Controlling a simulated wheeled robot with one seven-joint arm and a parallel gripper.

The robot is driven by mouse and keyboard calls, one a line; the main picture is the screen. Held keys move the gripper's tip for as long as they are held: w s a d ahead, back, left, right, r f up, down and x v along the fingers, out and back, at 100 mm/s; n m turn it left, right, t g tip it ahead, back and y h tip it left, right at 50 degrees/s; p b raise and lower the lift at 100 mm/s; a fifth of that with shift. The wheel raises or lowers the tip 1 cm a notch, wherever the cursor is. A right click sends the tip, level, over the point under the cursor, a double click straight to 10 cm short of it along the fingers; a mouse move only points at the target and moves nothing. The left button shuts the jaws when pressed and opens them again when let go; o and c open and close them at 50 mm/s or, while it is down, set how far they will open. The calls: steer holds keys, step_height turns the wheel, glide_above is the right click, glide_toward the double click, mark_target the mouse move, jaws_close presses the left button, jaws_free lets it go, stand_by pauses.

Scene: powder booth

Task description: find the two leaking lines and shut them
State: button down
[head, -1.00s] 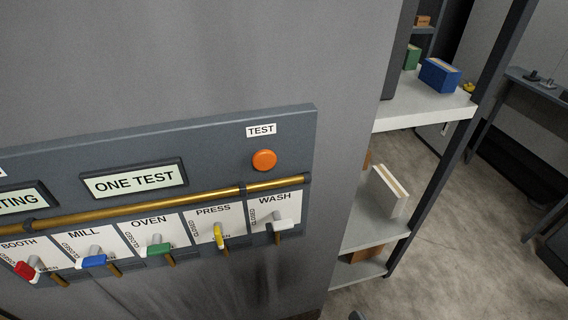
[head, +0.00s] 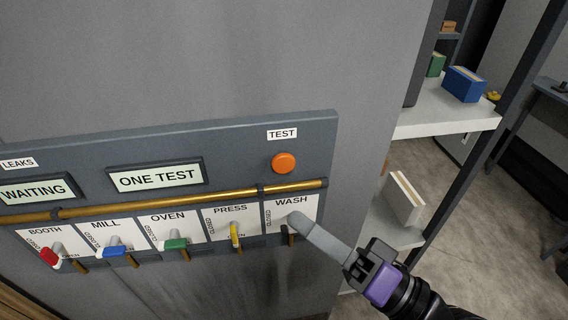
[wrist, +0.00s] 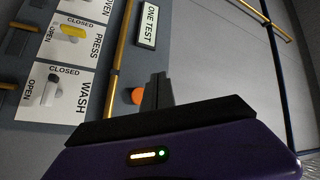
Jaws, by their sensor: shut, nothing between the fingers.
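The valve panel (head: 235,140) has a LEAKS display reading WAITING (head: 38,190), a ONE TEST display (head: 156,177) and an orange TEST button (head: 284,163). Below a brass pipe are a red BOOTH handle (head: 49,257), blue MILL handle (head: 113,251), green OVEN handle (head: 176,244), yellow PRESS handle (head: 235,235) and the WASH plate (head: 304,205). My gripper (head: 297,220) is shut and empty, in front of WASH, hiding its handle in the head view. The pale WASH handle (wrist: 49,90) shows in the wrist view, apart from the fingers. Exact handle settings are hard to tell.
A shelf rack (head: 440,125) stands right of the panel, holding a blue box (head: 464,84), a green box (head: 436,64) and a pale box (head: 404,197). A dark table (head: 555,100) is at far right. Floor lies open between them.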

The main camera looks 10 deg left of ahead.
steer(key=shift+w, duration=0.1)
glide_toward(275, 164)
steer(key=shift+s+a+b+x, duration=0.1)
steer(key=shift+s+x, duration=0.05)
steer(key=shift+x, duration=0.65)
steer(key=shift+s+a+b+x, duration=0.1)
steer(key=shift+s+b+x, duration=0.1)
steer(key=shift+x, duration=0.65)
steer(key=shift+s+a+b+x, duration=0.1)
steer(key=shift+s+x, duration=0.05)
steer(key=shift+x, duration=0.65)
steer(key=shift+w+r, duration=0.1)
steer(key=shift+w+a, duration=0.1)
steer(key=shift+w, duration=0.2)
steer(key=shift+w+a+b, duration=0.15)
steer(key=shift+w+b, duration=0.3)
steer(key=shift+b, duration=0.05)
stand_by(0.8)
stand_by(0.3)
steer(key=shift+s+d, duration=0.3)
steer(key=shift+s, duration=0.6)
